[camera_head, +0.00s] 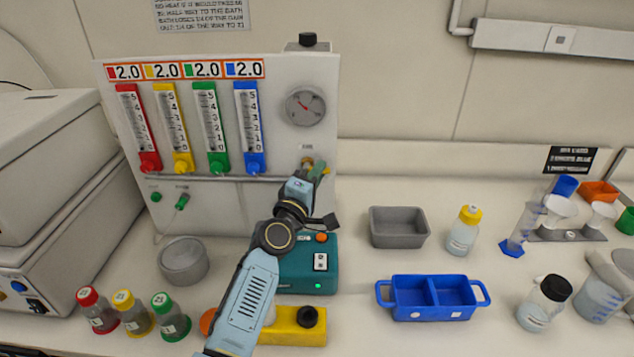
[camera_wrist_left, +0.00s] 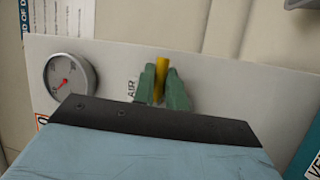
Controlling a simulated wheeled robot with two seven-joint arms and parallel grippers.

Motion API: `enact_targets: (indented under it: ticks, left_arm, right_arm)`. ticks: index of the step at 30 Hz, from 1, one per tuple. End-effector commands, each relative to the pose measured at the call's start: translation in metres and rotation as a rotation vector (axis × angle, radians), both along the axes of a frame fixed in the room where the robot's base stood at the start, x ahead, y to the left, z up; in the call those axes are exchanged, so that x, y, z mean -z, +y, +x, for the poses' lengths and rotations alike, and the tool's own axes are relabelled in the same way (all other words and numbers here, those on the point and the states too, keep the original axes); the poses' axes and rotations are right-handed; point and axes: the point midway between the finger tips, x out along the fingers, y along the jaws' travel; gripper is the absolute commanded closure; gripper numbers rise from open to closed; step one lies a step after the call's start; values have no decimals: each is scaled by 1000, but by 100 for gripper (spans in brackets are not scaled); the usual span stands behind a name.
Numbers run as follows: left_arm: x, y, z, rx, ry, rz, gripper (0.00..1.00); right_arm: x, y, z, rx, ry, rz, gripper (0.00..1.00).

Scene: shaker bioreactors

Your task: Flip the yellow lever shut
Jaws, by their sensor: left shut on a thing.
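The yellow lever (camera_wrist_left: 159,80) is on the white gas panel (camera_head: 300,140), below the round gauge and by a label that reads AIR in the left wrist view. In that view it stands upright between the two green fingers of my left gripper (camera_wrist_left: 162,90), which are shut on it. In the head view my left gripper (camera_head: 316,172) reaches the panel's lower right, and its fingers and arm hide most of the lever. My right gripper is in neither view.
A teal device (camera_head: 305,267) and a yellow block (camera_head: 292,328) stand close around my left arm. A grey bin (camera_head: 399,228) and a blue divided tray (camera_head: 433,297) are to the right. Several flowmeters with coloured knobs line the panel's left part.

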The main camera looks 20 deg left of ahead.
Motion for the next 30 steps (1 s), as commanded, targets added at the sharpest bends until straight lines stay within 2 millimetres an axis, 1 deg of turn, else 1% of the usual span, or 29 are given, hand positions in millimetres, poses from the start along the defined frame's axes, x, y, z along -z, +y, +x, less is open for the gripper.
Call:
enact_targets:
  ticks: [1,3,14,15,19,27,30]
  left_arm:
    - [3,0,0,-1,-10,-30,100]
    - [1,0,0,1,-17,-62,100]
    - [-2,0,0,0,-23,-86,100]
    - [-2,0,0,0,-23,-86,81]
    - [-2,0,0,0,-23,-84,65]
    - [-2,0,0,0,-24,-83,65]
    - [-1,0,-5,0,-23,-83,65]
  right_arm:
    - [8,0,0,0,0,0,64]
    - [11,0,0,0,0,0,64]
    - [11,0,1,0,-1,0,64]
    - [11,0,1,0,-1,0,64]
    - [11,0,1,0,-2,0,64]
    - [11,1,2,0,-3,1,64]
    - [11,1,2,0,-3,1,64]
